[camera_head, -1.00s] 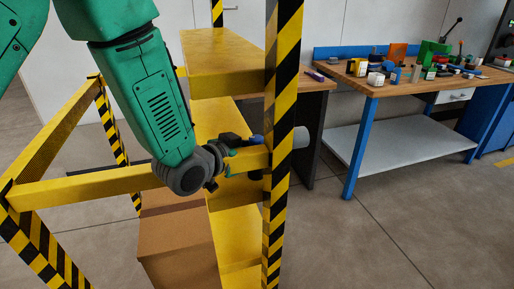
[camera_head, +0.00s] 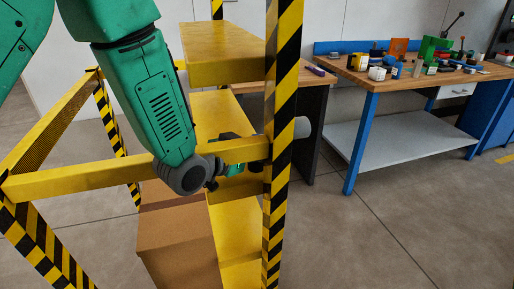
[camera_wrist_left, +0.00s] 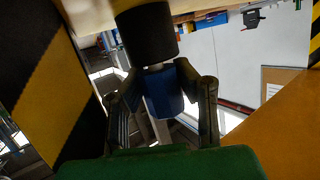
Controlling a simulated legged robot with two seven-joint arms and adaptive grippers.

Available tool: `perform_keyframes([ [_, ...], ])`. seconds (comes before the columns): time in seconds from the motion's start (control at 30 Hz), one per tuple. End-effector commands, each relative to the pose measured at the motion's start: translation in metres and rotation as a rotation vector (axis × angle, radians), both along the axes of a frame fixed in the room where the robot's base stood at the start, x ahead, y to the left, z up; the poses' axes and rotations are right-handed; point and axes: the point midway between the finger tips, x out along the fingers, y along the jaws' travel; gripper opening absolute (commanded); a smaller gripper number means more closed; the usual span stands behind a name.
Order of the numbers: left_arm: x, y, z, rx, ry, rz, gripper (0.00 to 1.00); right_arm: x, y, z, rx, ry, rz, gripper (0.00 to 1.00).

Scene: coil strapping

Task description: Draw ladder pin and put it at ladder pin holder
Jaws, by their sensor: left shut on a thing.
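My left gripper (camera_head: 236,167) is at the yellow ladder rail, close to the striped post, and the rail partly hides it in the head view. In the left wrist view my left gripper (camera_wrist_left: 163,78) is shut on a blue part (camera_wrist_left: 163,95), which looks like the handle of the ladder pin. A short light neck and a black cylinder (camera_wrist_left: 146,33) show just beyond the blue part. I cannot tell whether the black cylinder belongs to the pin or to its seat. The ladder pin holder cannot be made out for sure. My right gripper is not in view.
The black-and-yellow post (camera_head: 281,100) stands right beside the gripper. A grey cylinder (camera_head: 302,127) sticks out to its right. Yellow steps (camera_head: 222,55) and a cardboard box (camera_head: 178,240) are close by. A workbench (camera_head: 365,83) with tools stands at the back right; the floor before it is clear.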

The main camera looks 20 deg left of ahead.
Motion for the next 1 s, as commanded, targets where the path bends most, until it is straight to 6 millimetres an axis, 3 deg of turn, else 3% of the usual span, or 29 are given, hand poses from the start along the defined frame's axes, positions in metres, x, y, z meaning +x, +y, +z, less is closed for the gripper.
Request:
perform_keyframes([
  [1.0,0.000,0.000,0.038,0.000,-0.001,0.000,0.00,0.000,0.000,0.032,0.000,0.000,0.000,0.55],
])
